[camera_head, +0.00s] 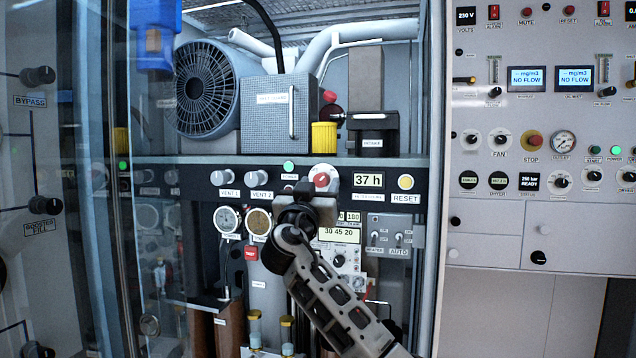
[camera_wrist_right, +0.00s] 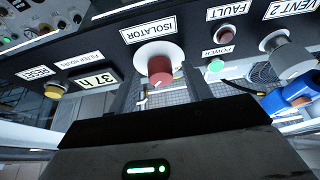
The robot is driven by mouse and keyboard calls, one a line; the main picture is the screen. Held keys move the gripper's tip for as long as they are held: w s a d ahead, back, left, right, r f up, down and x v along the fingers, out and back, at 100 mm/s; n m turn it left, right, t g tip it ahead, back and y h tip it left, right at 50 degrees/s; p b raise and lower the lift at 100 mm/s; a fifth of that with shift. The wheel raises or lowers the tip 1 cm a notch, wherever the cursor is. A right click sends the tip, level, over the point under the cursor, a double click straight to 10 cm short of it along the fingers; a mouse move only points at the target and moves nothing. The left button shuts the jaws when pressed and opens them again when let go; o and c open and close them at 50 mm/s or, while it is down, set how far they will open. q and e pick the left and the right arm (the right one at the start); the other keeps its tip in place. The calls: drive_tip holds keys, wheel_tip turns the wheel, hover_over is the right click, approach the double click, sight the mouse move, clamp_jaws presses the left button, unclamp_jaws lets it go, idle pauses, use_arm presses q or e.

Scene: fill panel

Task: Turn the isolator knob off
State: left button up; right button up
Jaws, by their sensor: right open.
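The isolator knob (camera_head: 321,179) is a red knob on a white round base, on the dark strip of the panel. In the right wrist view the red knob (camera_wrist_right: 159,72) stands in front of me under the ISOLATOR label (camera_wrist_right: 148,30), with a small pale mark on its end. My right gripper (camera_head: 305,188) is just in front of the panel, at the knob's lower left in the head view. In the wrist view its open fingers (camera_wrist_right: 163,97) lie to either side of the knob; contact cannot be told. My left gripper is out of view.
The 37 h display (camera_head: 368,180) and yellow RESET button (camera_head: 405,182) are right of the knob. Vent knobs (camera_head: 259,178) and a green POWER light (camera_head: 288,166) are left. Gauges (camera_head: 227,219) and switches (camera_head: 398,239) sit below. A glass door edge (camera_head: 125,200) stands at left.

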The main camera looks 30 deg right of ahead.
drive_tip(key=c, duration=1)
drive_tip(key=shift+o, duration=0.2)
